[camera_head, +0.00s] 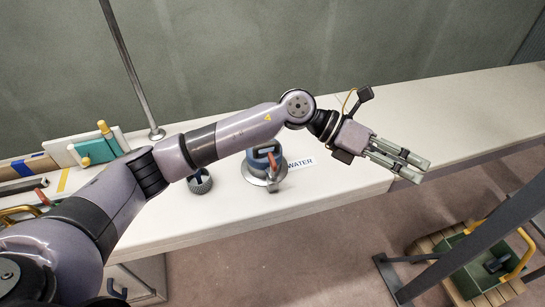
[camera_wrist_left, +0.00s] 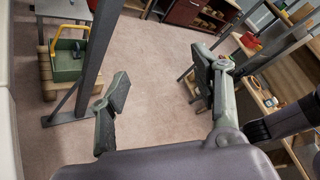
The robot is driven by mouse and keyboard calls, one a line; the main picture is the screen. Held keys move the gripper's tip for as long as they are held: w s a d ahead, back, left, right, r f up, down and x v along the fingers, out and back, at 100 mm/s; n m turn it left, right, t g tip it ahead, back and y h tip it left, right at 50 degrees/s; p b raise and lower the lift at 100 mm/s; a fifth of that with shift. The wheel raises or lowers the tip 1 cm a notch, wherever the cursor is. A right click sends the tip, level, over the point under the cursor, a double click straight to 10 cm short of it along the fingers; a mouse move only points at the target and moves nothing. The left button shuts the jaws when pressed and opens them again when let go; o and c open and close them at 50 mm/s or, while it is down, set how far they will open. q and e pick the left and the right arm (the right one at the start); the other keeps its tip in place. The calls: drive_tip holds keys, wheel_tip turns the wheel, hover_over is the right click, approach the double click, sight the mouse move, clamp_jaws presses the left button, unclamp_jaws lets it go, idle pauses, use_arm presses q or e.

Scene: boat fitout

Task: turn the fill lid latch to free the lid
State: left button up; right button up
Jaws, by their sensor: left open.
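The fill fitting (camera_head: 258,163) stands on the white counter (camera_head: 340,185), with a blue lid, a metal flange and a reddish latch lever (camera_head: 272,163) on it. The left forearm passes just behind and partly over it in the head view. A "WATER" label (camera_head: 300,163) lies to its right. My left gripper (camera_head: 423,172) is to the right of the fitting, over the counter's front edge, apart from it. Its fingers are spread and empty in the left wrist view (camera_wrist_left: 165,100), which does not show the fitting. My right gripper is not in view.
A dark knurled cap (camera_head: 200,182) stands left of the fitting. A teal block (camera_head: 97,150) and boards lie at the counter's left end. A metal pole (camera_head: 132,70) rises behind. A green toolbox (camera_head: 485,265) and dark posts stand at right. The counter's far right is clear.

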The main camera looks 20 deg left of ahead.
use_arm(q)
drive_tip(key=w+a+f+m+y, duration=0.1)
drive_tip(key=w+a+f+y, duration=0.15)
drive_tip(key=a, duration=0.25)
drive_tip(key=w+a+f+m+y, duration=0.1)
drive_tip(key=w+a+f+y, duration=0.15)
drive_tip(key=a+y, duration=0.2)
drive_tip(key=t+y, duration=0.1)
drive_tip(key=y, duration=0.7)
approach(272, 158)
drive_tip(key=shift+n, duration=0.4)
wheel_tip(272, 158, down, 10)
drive_tip(key=p, duration=0.3)
drive_tip(key=shift+a, duration=0.1)
drive_tip(key=shift+c, duration=0.5)
drive_tip(key=shift+r, duration=0.1)
drive_tip(key=c, duration=0.8)
